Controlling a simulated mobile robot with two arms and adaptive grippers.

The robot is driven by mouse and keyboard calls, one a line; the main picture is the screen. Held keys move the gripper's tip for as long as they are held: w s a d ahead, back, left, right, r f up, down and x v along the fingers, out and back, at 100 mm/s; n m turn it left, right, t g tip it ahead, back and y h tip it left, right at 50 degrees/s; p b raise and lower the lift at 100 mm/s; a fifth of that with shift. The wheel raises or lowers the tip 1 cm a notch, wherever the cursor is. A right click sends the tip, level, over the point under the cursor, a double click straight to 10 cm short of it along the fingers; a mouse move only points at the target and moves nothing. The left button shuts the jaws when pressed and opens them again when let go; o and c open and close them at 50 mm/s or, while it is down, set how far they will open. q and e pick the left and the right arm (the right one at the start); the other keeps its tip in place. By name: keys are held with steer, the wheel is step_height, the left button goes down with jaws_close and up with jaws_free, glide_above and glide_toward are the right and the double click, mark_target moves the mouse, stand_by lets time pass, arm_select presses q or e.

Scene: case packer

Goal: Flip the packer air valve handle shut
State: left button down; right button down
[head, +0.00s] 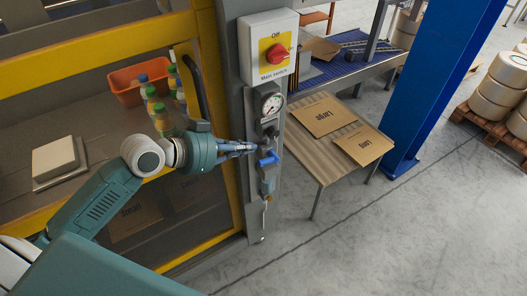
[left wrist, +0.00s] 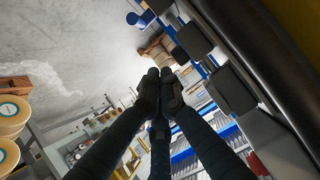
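The packer air valve handle (head: 268,158) is a blue lever on the grey post, below the round pressure gauge (head: 271,103). It sticks out sideways, roughly level in the head view. My left gripper (head: 256,147) is just beside it, with its fingertips pointing right at the valve fittings. I cannot tell whether the fingertips touch the handle. In the left wrist view the fingertips (left wrist: 166,82) are drawn together with nothing seen between them. A blue part shows at the top of that view, but I cannot tell if it is the handle. My right gripper is not in view.
A main switch box (head: 268,50) with a red knob sits above the gauge. The yellow machine frame (head: 208,30) stands left of the post. A table (head: 318,165) with flat cartons is at right, near a blue column (head: 425,85). The floor in front is clear.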

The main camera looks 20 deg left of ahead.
arm_select(q)
steer(key=p, duration=0.2)
glide_above(262, 161)
steer(key=d, duration=0.1)
step_height(262, 161, down, 3)
steer(key=f, duration=0.3)
steer(key=shift+a+f+p, duration=0.3)
steer(key=shift+f+p, duration=0.05)
steer(key=shift+f, duration=0.05)
steer(key=shift+s+a+f, duration=0.1)
steer(key=shift+a+f, duration=0.1)
steer(key=shift+f, duration=0.15)
steer(key=shift+f, duration=0.1)
